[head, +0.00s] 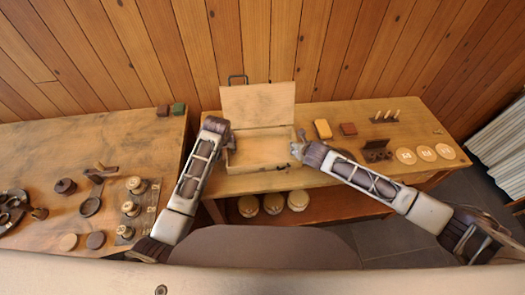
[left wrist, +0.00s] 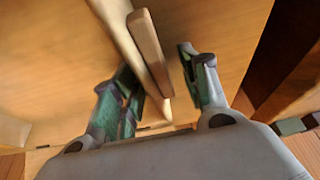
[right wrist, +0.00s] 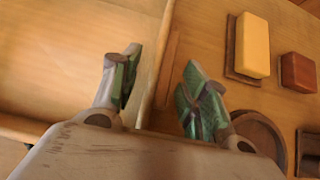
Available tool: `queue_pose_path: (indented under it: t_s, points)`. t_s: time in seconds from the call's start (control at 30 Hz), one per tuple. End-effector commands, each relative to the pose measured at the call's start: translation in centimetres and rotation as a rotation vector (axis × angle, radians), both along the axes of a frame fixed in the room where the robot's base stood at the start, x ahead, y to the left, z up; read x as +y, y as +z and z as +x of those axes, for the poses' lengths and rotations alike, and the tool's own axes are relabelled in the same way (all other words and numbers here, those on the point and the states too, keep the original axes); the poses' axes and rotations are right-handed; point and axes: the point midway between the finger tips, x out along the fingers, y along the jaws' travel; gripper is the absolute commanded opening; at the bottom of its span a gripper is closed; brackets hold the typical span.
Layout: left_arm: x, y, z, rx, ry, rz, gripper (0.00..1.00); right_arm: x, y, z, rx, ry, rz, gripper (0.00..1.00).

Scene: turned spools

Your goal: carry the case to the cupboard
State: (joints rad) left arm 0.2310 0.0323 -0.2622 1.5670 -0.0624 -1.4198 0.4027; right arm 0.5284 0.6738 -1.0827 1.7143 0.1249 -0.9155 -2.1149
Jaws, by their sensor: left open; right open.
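The case (head: 258,151) is a pale wooden box on the right-hand table, with its lid (head: 258,104) standing open at the back. My left gripper (head: 226,134) is at the case's left side. In the left wrist view its open fingers (left wrist: 157,60) straddle a wooden side bar (left wrist: 150,48) beside the case wall. My right gripper (head: 298,148) is at the right side. In the right wrist view its open fingers (right wrist: 161,57) stand on either side of the case's side wall (right wrist: 155,75). Contact cannot be told. I cannot make out a cupboard.
Right of the case lie a yellow block (head: 323,129), a red block (head: 348,129), a dark peg rack (head: 384,117) and pale discs (head: 426,153). Several round lidded pots (head: 273,203) stand on the shelf below. Turned spools (head: 137,185) crowd the left table.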

Motion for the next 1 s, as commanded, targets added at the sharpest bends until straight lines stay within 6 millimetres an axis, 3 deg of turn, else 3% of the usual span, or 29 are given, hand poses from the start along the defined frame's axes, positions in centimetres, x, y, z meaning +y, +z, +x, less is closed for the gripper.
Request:
queue_pose_path:
  t_s: [0.07,0.37,1.0]
  points:
    - [0.00,0.00,0.00,0.000,0.000,0.000,0.40,-0.01,0.01,-0.01,0.000,0.000,0.000,0.40]
    - [0.01,0.00,-0.01,0.000,0.000,0.000,0.01,-0.01,0.00,-0.01,0.000,0.000,0.000,0.01]
    - [0.01,0.15,0.05,-0.002,-0.001,0.001,0.00,0.02,0.18,0.05,-0.002,0.001,0.000,0.00]
